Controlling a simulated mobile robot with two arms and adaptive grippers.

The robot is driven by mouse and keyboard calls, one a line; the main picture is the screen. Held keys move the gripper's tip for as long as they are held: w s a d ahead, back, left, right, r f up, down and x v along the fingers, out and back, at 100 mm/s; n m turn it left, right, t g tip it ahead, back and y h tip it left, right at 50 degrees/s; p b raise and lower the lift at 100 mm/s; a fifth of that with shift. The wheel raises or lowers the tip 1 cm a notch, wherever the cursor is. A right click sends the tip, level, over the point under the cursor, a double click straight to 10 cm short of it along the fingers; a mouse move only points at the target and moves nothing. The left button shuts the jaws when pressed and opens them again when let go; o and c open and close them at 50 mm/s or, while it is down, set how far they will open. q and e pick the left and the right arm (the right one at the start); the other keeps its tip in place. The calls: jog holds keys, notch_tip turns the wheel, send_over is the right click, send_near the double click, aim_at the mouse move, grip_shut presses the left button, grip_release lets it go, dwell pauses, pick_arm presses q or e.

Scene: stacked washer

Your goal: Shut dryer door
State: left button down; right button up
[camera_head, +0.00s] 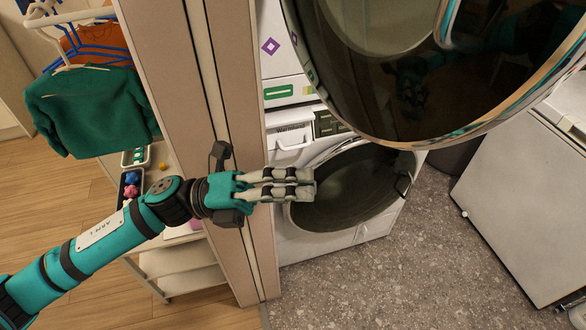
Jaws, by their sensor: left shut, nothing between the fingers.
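The dryer door (490,95) is a large round dark glass door with a shiny metal rim. It hangs open at the upper right, close to the camera. The dryer body (275,45) is the white upper machine behind it, mostly hidden by the door. My left gripper (312,183) is shut and empty. In the picture it lies below and left of the door, apart from its rim, in front of the lower washer. My right gripper is not in view.
The white washer (370,240) stands below, its round dark door shut. A beige partition (175,75) stands left of the machines. A white cabinet (520,200) is at right. Hanging clothes (90,110) and a shelf cart (185,262) are at left. Grey floor (400,290) is clear.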

pick_arm(q)
jog(key=w+d+r+p, duration=0.2)
jog(key=d+r+p, duration=0.1)
jog(key=d, duration=0.5)
jog(key=shift+w+d+r+p, duration=0.15)
jog(key=shift+d+r+p, duration=0.15)
jog(key=shift+p, duration=0.6)
